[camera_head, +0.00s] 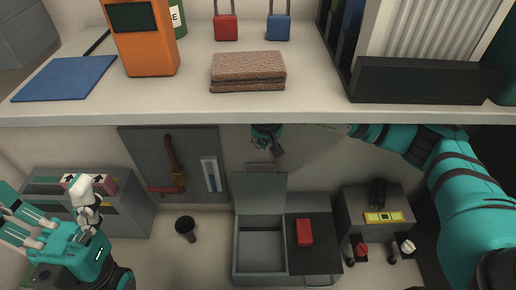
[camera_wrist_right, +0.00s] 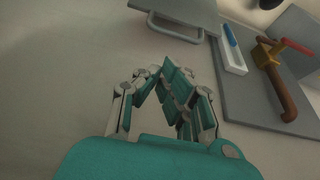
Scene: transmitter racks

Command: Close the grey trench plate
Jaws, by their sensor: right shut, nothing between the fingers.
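The grey trench plate (camera_head: 259,193) stands raised, roughly upright, at the back of an open grey trench box (camera_head: 240,262) on the floor. A handle (camera_head: 261,168) is on its upper edge. In the right wrist view the plate (camera_wrist_right: 185,8) and its handle (camera_wrist_right: 172,30) show at the top. My right gripper (camera_head: 277,150) is shut and empty, above and behind the plate's upper edge, apart from it. Its closed fingers (camera_wrist_right: 166,72) show in the wrist view. My left gripper (camera_head: 55,207) is open and empty at the lower left, far from the plate.
A dark cover (camera_head: 313,257) with a red block (camera_head: 304,232) adjoins the box's right. A grey machine (camera_head: 372,217) stands further right, a black cup (camera_head: 185,228) left. A wall panel (camera_head: 205,145) carries a lever. The shelf (camera_head: 190,105) overhangs my right arm.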

